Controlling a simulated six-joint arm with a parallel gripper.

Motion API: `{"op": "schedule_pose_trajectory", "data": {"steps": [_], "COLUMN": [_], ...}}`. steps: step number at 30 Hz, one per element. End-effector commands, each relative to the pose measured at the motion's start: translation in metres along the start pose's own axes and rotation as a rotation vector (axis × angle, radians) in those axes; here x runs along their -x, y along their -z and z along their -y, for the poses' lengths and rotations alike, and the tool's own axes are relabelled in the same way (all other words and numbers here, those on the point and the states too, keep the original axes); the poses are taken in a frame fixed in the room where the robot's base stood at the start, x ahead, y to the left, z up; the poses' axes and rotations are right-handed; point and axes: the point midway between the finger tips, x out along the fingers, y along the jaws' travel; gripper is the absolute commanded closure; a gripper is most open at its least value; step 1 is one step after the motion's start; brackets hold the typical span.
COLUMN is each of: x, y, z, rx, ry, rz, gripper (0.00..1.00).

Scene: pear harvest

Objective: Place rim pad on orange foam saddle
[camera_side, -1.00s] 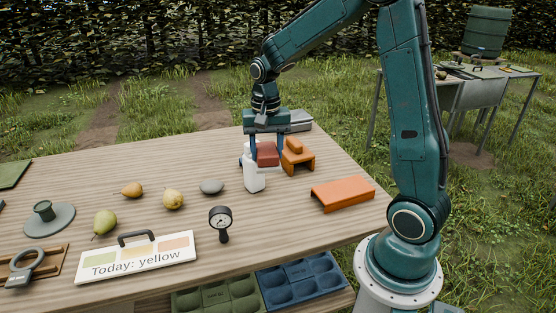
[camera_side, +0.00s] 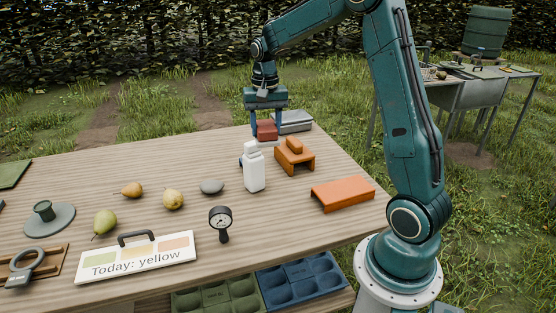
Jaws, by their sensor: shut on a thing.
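My gripper (camera_side: 266,136) points down near the far edge of the table and is shut on a red-brown block (camera_side: 267,129), which looks like the rim pad. The block is just behind the top of the white bottle; its height above the table is hard to judge. An orange saddle-shaped stand (camera_side: 304,163) with a smaller orange piece (camera_side: 295,147) on top is to the right of the gripper and nearer the camera. A second orange saddle (camera_side: 343,195), bare on top, lies nearer the right table edge. I cannot tell which is foam.
The white bottle (camera_side: 254,173) stands upright in front of the gripper. A grey case (camera_side: 296,122) is at the far edge. A dial gauge (camera_side: 221,222), a grey stone (camera_side: 212,187), several pears (camera_side: 173,199) and a "Today: yellow" sign (camera_side: 137,257) are at front left.

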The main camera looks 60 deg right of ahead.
Motion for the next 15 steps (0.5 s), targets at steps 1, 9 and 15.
{"op": "schedule_pose_trajectory", "data": {"steps": [1, 9, 15], "x": [0.004, 0.026, 0.041], "y": [0.013, 0.069, 0.105], "z": [-0.004, -0.029, -0.055], "rx": [0.002, 0.035, 0.06], "ry": [0.001, 0.001, 0.001], "rz": [-0.002, -0.002, -0.003], "gripper": [0.75, 0.75, 0.75]}}
